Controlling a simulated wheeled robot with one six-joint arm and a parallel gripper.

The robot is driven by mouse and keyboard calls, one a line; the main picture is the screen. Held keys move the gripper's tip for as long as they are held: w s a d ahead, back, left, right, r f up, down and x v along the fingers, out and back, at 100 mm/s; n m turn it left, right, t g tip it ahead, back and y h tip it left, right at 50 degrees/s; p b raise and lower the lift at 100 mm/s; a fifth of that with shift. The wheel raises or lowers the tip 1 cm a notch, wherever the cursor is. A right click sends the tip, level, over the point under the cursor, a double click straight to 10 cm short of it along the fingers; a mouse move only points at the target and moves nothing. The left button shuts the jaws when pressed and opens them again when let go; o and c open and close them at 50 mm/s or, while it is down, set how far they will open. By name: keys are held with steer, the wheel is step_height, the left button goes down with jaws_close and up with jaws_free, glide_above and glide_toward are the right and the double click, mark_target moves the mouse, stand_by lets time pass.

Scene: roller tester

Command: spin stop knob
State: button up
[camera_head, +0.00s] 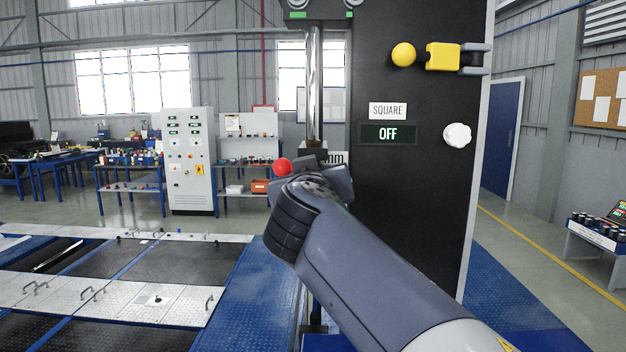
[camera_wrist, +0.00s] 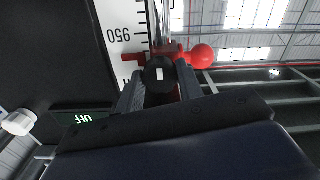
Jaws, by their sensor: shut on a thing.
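In the wrist view, a round black knob (camera_wrist: 160,70) with a small white mark sits between the two fingers of my gripper (camera_wrist: 161,85), which is shut on it. I take it as the stop knob. It is beside the white scale marked 950 (camera_wrist: 118,30) and a red ball (camera_wrist: 202,57). In the head view, my gripper (camera_head: 325,178) is at the left edge of the black panel (camera_head: 415,220). My arm hides the knob there. The red ball (camera_head: 282,167) shows just left of my gripper.
The panel carries a white lobed knob (camera_head: 457,135), a display reading OFF (camera_head: 388,134), a SQUARE label (camera_head: 388,111), a yellow ball (camera_head: 403,54) and a yellow block (camera_head: 442,57). A chrome column (camera_head: 313,85) stands above my gripper. A grey cabinet (camera_head: 188,160) stands farther back.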

steer(key=shift+n+b, duration=0.3)
steer(key=shift+n, duration=0.8)
steer(key=o, duration=1)
steer(key=shift+s+a+b, duration=0.15)
steer(key=shift+s+b, duration=1.95)
steer(key=shift+s, duration=3.3)
